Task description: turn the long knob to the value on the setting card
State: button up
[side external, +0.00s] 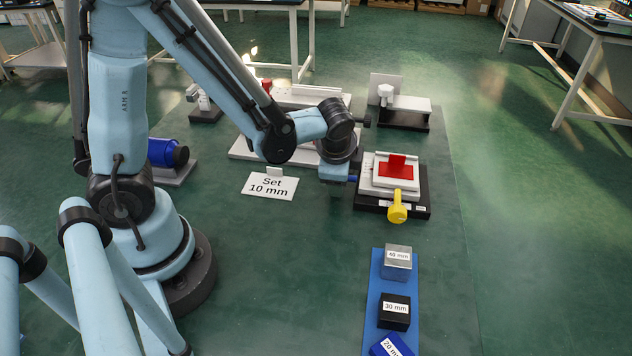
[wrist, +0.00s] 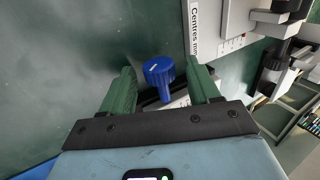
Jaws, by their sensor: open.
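A setting card (side external: 269,186) reading "Set 10 mm" lies on the green surface left of my gripper in the side view. A white two-tier stage (side external: 376,183) on a black base carries a red block (side external: 397,166). A yellow knob (side external: 397,208) sticks out at its front. A blue knob (side external: 352,178) shows at its left side, partly hidden by my arm. In the wrist view the blue knob (wrist: 158,72) with a white mark appears between my open green fingers. My gripper (wrist: 162,80) points toward it; contact cannot be told. Which knob is the long one is not labelled.
A blue strip (side external: 374,275) at the front right holds blocks marked 40 mm (side external: 398,262), 30 mm (side external: 394,311) and 20 mm. A long white fixture (side external: 250,148) stands behind the card. A white plate reading "Centres mm" (wrist: 193,30) shows in the wrist view. The front middle is clear.

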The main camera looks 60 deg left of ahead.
jog(key=g+h, duration=0.3)
jog(key=w+a+g+h, duration=0.1)
jog(key=g+h, duration=0.1)
jog(key=shift+r, duration=0.25)
notch_tip(320, 180, up, 12)
jog(key=w+a, duration=0.1)
jog(key=a, duration=0.1)
jog(key=s+d+r+n+t+y, duration=0.1)
jog(key=s+d+n+t, duration=0.2)
jog(key=s+n+t, duration=0.15)
jog(key=shift+s+d+f+n+t, duration=0.75)
jog(key=shift+s+n+t, duration=1.2)
jog(key=shift+s+n, duration=0.15)
jog(key=s+a+m+h, duration=0.4)
jog(key=a+m+h, duration=0.2)
jog(key=a+m, duration=0.5)
jog(key=w+d+f+n, duration=0.2)
jog(key=w+d+f, duration=0.1)
jog(key=w+f, duration=0.3)
jog(key=v, duration=1)
jog(key=shift+s+g, duration=0.2)
jog(key=shift+g, duration=0.2)
